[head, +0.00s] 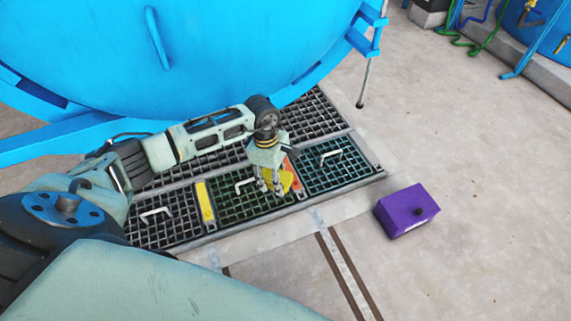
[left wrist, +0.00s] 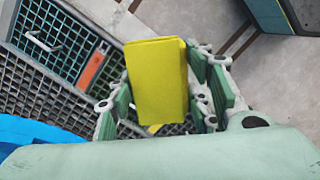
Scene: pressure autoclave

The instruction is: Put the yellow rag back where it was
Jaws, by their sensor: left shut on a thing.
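The yellow rag (head: 283,182) is a folded block held in my left gripper (head: 274,190), over the floor grating. In the left wrist view the yellow rag (left wrist: 158,82) sits upright between the two green-padded fingers of my left gripper (left wrist: 165,105), which are shut on it. A second bit of yellow shows below the rag in that view; I cannot tell what it belongs to. My right gripper is in neither view.
The floor grating (head: 225,208) has white handles, a yellow strip (head: 206,203) and an orange strip (left wrist: 91,66). A purple box (head: 407,210) stands on the concrete at right. The large blue vessel (head: 190,60) rises behind. Open floor lies to the right.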

